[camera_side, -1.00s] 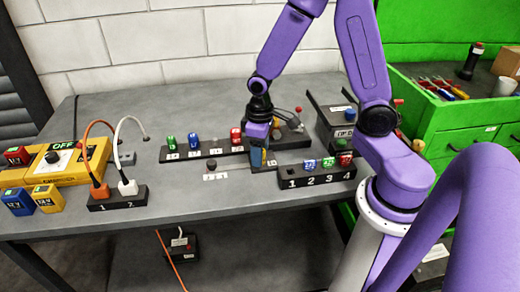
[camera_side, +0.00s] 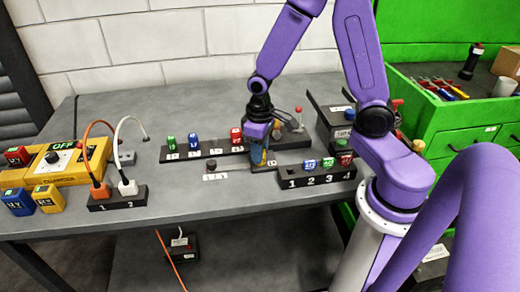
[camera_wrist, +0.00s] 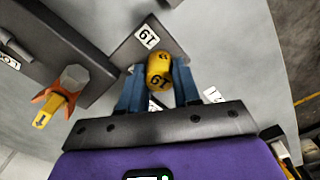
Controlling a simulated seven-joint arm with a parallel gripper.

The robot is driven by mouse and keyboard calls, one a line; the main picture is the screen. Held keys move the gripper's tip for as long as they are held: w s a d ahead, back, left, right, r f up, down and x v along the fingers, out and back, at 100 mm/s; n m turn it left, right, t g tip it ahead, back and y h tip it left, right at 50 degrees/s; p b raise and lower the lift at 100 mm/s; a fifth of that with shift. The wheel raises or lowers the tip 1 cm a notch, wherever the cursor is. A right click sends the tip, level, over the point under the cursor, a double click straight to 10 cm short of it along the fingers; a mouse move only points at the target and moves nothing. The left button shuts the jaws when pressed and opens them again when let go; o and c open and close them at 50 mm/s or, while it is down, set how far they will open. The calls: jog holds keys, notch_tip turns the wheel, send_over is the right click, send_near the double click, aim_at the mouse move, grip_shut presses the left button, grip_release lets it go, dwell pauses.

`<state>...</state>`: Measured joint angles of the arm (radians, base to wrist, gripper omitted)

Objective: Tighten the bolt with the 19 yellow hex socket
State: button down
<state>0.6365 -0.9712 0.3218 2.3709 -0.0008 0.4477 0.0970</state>
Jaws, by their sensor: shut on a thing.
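The yellow hex socket (camera_wrist: 158,72), marked 19, sits between the two blue fingers of my gripper (camera_wrist: 158,88) in the wrist view. My gripper is shut on it. In the side view my gripper (camera_side: 259,160) points down near the middle of the table, low beside the dark strip; the socket is mostly hidden there. A dark plate with a 19 label (camera_wrist: 147,38) lies just beyond the socket in the wrist view. I cannot tell whether the socket touches anything below.
A dark rack (camera_side: 205,150) holds green, blue and red sockets. A numbered rack (camera_side: 318,178) stands front right of my gripper. A round dark knob (camera_side: 211,164) is to its left. A yellow charger box (camera_side: 70,163) with cables stands at far left. Bare table lies in front.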

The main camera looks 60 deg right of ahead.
jog(key=m, duration=0.4)
jog(key=shift+s+m, duration=0.1)
jog(key=shift+m, duration=1.3)
jog(key=shift+m, duration=0.4)
jog(key=m, duration=0.7)
jog(key=shift+f, duration=0.1)
jog(key=shift+c, duration=2)
grip_release()
jog(key=shift+r, duration=0.2)
